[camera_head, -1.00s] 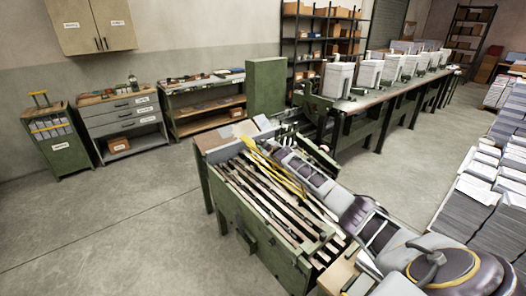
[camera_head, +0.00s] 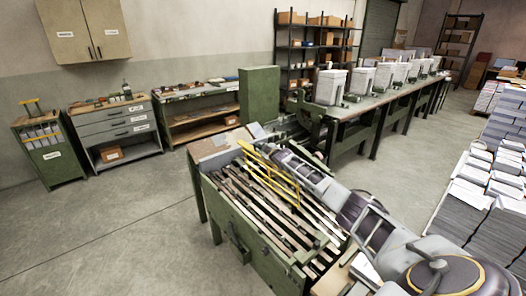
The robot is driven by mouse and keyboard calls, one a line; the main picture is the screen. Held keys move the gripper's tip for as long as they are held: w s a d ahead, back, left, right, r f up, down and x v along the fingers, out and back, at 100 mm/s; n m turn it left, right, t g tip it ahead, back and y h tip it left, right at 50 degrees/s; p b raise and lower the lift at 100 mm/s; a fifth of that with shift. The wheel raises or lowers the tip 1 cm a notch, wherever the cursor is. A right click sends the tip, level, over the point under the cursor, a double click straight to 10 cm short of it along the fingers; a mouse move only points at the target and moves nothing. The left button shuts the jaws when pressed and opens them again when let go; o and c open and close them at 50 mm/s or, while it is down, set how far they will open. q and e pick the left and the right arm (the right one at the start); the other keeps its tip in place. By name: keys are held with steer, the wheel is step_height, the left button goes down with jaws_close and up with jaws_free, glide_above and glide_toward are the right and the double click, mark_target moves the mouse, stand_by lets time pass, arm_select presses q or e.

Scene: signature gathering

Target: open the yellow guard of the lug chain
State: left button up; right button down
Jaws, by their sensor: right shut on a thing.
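The lug chain (camera_head: 262,205) runs as long dark and pale rails along the top of a green machine bed in the middle of the view. The yellow guard (camera_head: 272,174) is a thin barred frame over the far part of the rails. It stands tilted up, and gaps show between its bars. My right arm reaches in from the lower right. My right gripper (camera_head: 266,151) is at the guard's far upper end, shut on the guard; its fingertips are small and partly hidden. My left gripper is not in view.
A long green line with white hoppers (camera_head: 330,87) runs behind, to the right. A green cabinet (camera_head: 259,94) and a workbench (camera_head: 205,110) stand along the wall. Paper stacks (camera_head: 480,190) fill the right side. The floor at left is clear.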

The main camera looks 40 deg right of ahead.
steer(key=c, duration=1.4)
jaws_free()
steer(key=shift+c, duration=0.2)
steer(key=shift+s+a, duration=0.1)
steer(key=shift+s, duration=0.05)
steer(key=shift+s+a+r, duration=0.1)
steer(key=shift+s, duration=0.4)
steer(key=shift+v, duration=0.85)
steer(key=v, duration=0.9)
steer(key=shift+r, duration=0.2)
steer(key=shift+w, duration=0.1)
